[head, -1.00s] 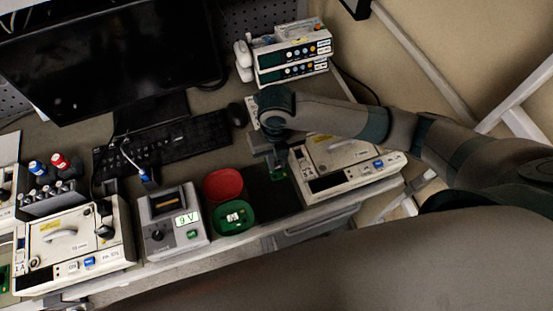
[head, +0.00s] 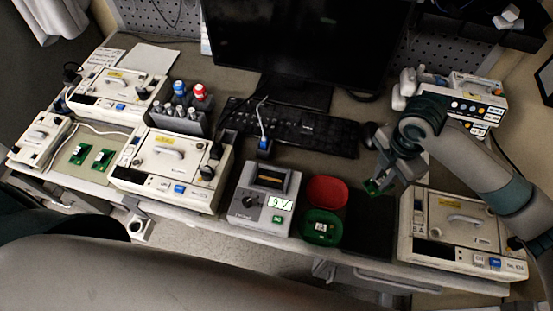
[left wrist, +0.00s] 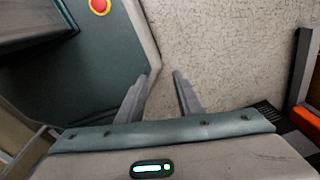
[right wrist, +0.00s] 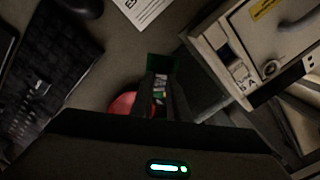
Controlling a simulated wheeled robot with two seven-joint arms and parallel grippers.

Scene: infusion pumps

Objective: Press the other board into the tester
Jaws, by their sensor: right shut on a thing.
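My right gripper (head: 378,178) is shut on a small green board (head: 372,187), held above the bench near the far edge of the dark mat. In the right wrist view the board (right wrist: 162,64) shows at the fingertips, partly hidden by the fingers. The tester (head: 262,200) is a grey box with a dark slot on top, a knob and a lit "9 V" display.
A red dish (head: 327,191) and a green dish (head: 323,228) holding a small pale part stand between tester and dark mat (head: 368,225). Pumps (head: 465,225) (head: 170,165) flank them. Two green boards (head: 78,154) (head: 103,158) lie far left. The keyboard (head: 300,130) is behind.

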